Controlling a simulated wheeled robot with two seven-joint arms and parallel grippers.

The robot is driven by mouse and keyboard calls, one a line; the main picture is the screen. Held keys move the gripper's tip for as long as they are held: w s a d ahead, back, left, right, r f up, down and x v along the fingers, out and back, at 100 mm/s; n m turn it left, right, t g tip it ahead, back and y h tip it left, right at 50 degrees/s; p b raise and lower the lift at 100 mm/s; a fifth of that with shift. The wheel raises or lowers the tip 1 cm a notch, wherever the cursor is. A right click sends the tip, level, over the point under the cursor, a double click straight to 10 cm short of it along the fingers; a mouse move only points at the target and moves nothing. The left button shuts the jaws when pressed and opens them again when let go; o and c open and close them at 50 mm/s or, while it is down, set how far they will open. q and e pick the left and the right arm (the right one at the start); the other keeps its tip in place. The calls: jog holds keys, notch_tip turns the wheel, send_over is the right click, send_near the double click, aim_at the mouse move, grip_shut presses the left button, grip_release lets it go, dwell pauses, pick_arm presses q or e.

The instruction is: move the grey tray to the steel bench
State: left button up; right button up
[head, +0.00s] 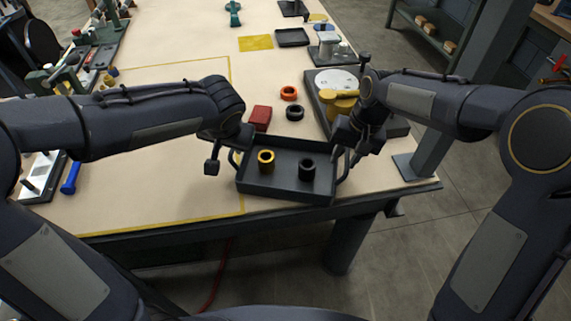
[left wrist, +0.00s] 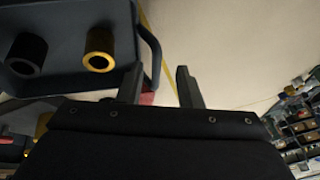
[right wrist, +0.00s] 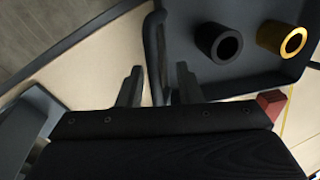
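The dark grey tray (head: 284,188) sits near the front edge of the wooden table, with a loop handle at each end. I cannot identify the steel bench.
A red block (head: 260,117) lies just behind the tray. An orange ring (head: 289,93) and a black ring (head: 295,112) lie further back. A grey fixture with a round plate (head: 336,80) stands behind right. A blue cylinder (head: 71,178) lies far left. The table left of the tray is clear.

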jog(key=shift+r, duration=0.2)
pick_arm(q)
jog(key=a+v, duration=0.1)
jog(key=v, duration=0.6)
jog(key=shift+d, duration=0.5)
pick_arm(e)
notch_tip(320, 180, up, 11)
jog(key=d, duration=0.2)
jog(key=shift+r, duration=0.2)
pick_arm(q)
jog(key=shift+s+r, duration=0.1)
jog(key=shift+r, duration=0.05)
pick_arm(e)
jog(key=shift+s+d, duration=0.1)
